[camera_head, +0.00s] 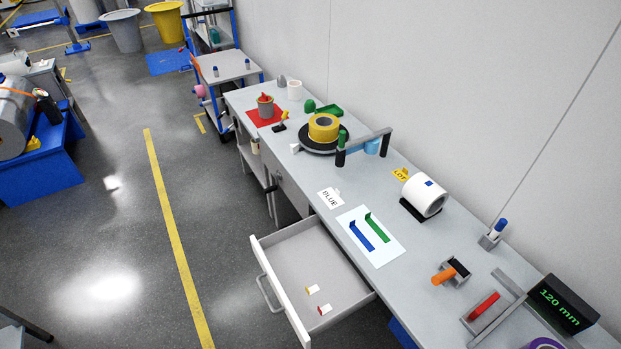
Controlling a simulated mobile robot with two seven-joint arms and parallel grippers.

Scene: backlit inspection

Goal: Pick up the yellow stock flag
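In the head view, a small white piece with a yellow end (312,289) lies in the open drawer (290,262). A similar piece with a red end (325,309) lies just in front of it. Another small yellow thing, like a flag on a dark base (283,119), stands on the bench beside the red mat. I cannot tell from the picture alone which yellow piece is the stock flag. Neither of my grippers shows in this view.
The drawer sticks out from the long grey bench (375,190). On the bench are a yellow tape roll (323,127), a white roll (425,195), a card with blue and green strips (370,236) and a display (563,304). The floor left of the drawer is clear.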

